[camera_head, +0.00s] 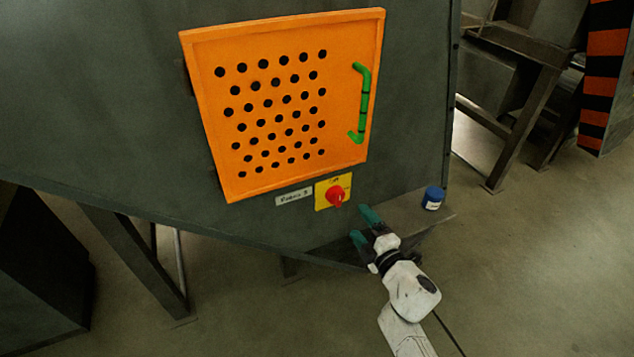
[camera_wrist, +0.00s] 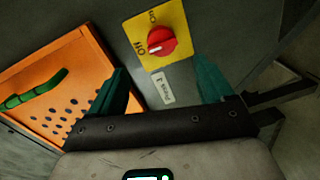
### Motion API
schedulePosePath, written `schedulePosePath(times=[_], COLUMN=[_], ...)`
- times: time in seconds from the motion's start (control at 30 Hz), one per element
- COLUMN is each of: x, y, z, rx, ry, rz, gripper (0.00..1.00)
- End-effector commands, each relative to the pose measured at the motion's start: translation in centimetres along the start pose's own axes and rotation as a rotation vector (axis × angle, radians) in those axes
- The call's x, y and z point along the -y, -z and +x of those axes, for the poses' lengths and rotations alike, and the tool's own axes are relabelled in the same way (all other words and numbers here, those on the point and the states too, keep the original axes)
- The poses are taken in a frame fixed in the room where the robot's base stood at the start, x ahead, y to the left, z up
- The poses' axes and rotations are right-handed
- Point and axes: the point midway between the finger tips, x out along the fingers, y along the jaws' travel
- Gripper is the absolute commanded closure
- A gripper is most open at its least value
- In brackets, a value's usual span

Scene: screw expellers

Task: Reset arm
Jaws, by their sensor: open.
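My gripper (camera_head: 364,227) is open and empty, its two teal fingers apart, with my white arm reaching up from the bottom right in the head view. It is just below and right of the red rotary switch (camera_head: 336,195) on its yellow plate (camera_head: 346,182). In the wrist view the red switch (camera_wrist: 161,41) shows ahead, between and beyond the spread fingers (camera_wrist: 165,88). No contact between finger and switch is visible.
An orange perforated door (camera_head: 213,110) with a green handle (camera_head: 364,100) sits on the dark grey machine (camera_head: 110,90). A blue jar (camera_head: 433,197) stands on a small shelf (camera_head: 405,218) right of my gripper. A black-and-orange striped post (camera_head: 606,75) and metal frames stand at right. Floor is open at lower right.

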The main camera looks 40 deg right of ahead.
Motion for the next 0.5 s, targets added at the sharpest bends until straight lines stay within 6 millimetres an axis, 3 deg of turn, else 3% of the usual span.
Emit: schedulePosePath(times=[0.3, 0.5], x=[-0.3, -1.6], y=[-0.2, -2.0], z=[-0.1, -1.8], rx=[0.023, 0.206], ry=[0.003, 0.048], rz=[0.019, 0.202], gripper=[0.19, 0.19])
